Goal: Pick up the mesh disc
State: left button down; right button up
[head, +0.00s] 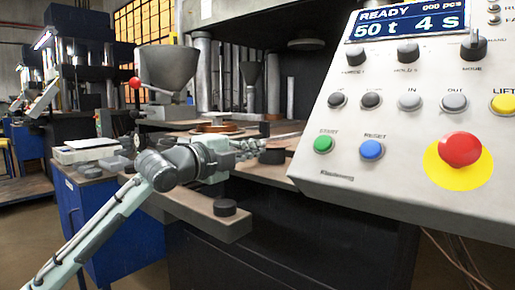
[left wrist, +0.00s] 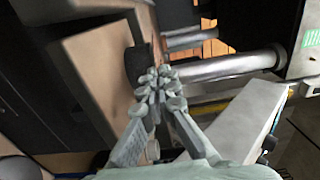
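I cannot make out a mesh disc for certain in either view. My left gripper (head: 248,146) reaches over the press bench (head: 190,207) in the head view, near a dark round piece (head: 272,157). In the left wrist view, the fingers of my left gripper (left wrist: 158,82) come together at the tips, and I see nothing held between them. A dark piece (left wrist: 136,66) lies close beyond the tips; whether they touch it is unclear. My right gripper is in neither view.
A control panel (head: 345,165) with an emergency stop fills the right. A funnel hopper (head: 166,72) and a brass-coloured ring (head: 218,127) are behind my gripper. A blue cabinet (head: 95,225) stands left.

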pick_arm(q)
notch_tip(320, 180, up, 2)
jog(key=shift+r+p, duration=0.15)
jog(key=shift+p, duration=0.4)
jog(key=shift+f, duration=0.2)
jog(key=s+a+r, duration=0.5)
jog(key=s+a, duration=0.3)
jog(key=s, duration=0.3)
jog(key=shift+s+p, duration=0.2)
jog(key=shift+p, duration=0.2)
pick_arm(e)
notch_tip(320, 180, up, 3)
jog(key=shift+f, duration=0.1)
pick_arm(q)
jog(key=shift+a, duration=0.1)
